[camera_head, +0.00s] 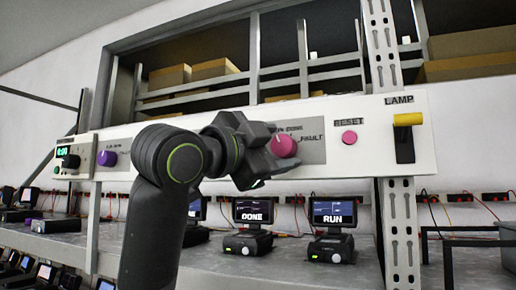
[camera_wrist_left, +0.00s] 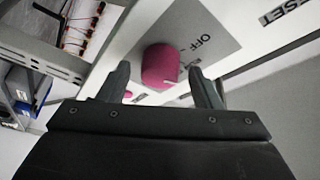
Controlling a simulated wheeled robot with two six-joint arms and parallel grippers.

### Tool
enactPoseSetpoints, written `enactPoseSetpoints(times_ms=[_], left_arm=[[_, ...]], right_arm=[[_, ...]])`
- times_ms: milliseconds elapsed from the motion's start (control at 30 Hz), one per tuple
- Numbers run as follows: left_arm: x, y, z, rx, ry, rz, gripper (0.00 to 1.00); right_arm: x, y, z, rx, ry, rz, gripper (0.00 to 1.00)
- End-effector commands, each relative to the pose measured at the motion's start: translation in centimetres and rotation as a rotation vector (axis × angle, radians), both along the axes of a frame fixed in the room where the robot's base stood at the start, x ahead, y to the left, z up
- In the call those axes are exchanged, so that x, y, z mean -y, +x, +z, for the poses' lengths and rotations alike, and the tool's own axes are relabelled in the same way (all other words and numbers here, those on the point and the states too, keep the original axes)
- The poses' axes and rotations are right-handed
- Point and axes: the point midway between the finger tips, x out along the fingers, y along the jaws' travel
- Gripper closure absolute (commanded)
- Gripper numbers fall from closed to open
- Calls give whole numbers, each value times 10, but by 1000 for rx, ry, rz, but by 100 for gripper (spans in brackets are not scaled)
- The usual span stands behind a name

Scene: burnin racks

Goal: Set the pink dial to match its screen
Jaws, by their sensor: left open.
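The pink dial (camera_head: 284,145) is on a grey plate (camera_head: 314,150) on the long white panel. The plate's word FAULT is readable right of the dial; other lettering is partly hidden. My left gripper (camera_head: 268,158) is in front of the dial and covers part of the plate. In the left wrist view the pink dial (camera_wrist_left: 160,65) shows between the spread fingers of the gripper (camera_wrist_left: 160,84), with OFF printed beside it. The gripper is open; contact cannot be told. Below, one screen (camera_head: 253,211) reads DONE and another (camera_head: 332,213) reads RUN. My right gripper is not in view.
A pink button (camera_head: 349,138) under RESET and a yellow-handled LAMP switch (camera_head: 407,120) are right of the dial. A purple knob (camera_head: 107,158) and a green display (camera_head: 63,151) are at the left. A metal post (camera_head: 402,225) stands at the right.

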Motion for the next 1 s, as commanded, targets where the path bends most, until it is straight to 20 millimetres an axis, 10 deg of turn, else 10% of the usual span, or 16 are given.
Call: enactPoseSetpoints(times_ms=[1000], left_arm=[[-104,-131,-33,3,0,1,42]], right_arm=[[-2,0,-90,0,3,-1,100]])
